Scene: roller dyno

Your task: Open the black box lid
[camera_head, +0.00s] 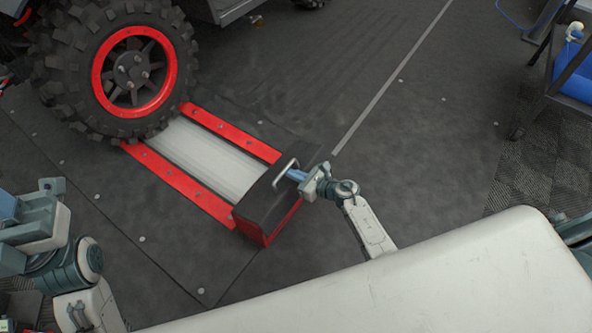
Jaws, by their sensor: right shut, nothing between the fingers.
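The black box (262,207) sits at the near end of the red-framed roller unit on the floor. Its black lid looks closed, and a light metal handle (284,168) stands on its far part. My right gripper (294,175) reaches in from the right, with its blue fingers shut beside the handle and over the lid. Whether the fingers touch the handle or lid is unclear. My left gripper (22,222) is at the left edge, far from the box, and its fingertips are not clearly shown.
A large tire (115,65) with a red rim rests at the far end of the pale roller (215,160), between red rails (190,187). A blue cart (572,75) stands at upper right.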

